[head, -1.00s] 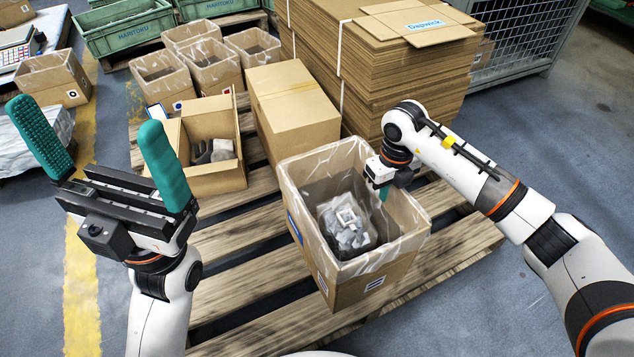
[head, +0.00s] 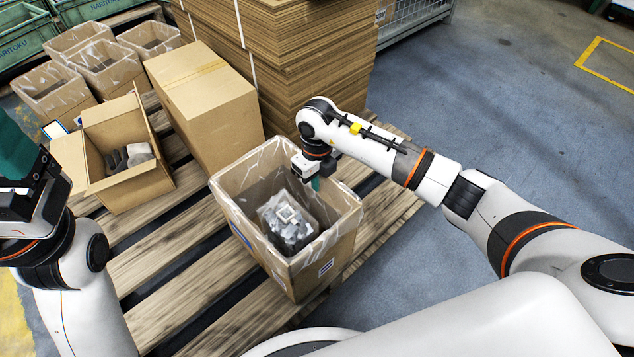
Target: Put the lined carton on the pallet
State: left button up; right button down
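The lined carton (head: 312,272) is open-topped, with a clear plastic liner over its rim and grey stamped parts (head: 288,222) in a bag inside. It is upright over the near right part of the wooden pallet (head: 185,290); I cannot tell whether its base touches the slats. My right gripper (head: 314,178) is at its far right wall, one green finger inside and the other hidden; it looks shut on that wall. My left gripper (head: 18,160) is cut off at the left edge, with one green finger showing, away from the carton.
A tall closed carton (head: 208,100) stands close behind the lined carton. An open carton (head: 135,185) and several other lined cartons (head: 105,70) are behind and left. Stacked flat cardboard (head: 300,60) stands at the back. Bare slats show at front left; clear floor (head: 490,100) lies right.

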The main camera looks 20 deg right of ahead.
jog(key=shift+r, duration=0.15)
jog(key=c, duration=2.1)
grip_release()
jog(key=shift+f, duration=0.2)
jog(key=o, duration=0.5)
jog(key=shift+r, duration=0.1)
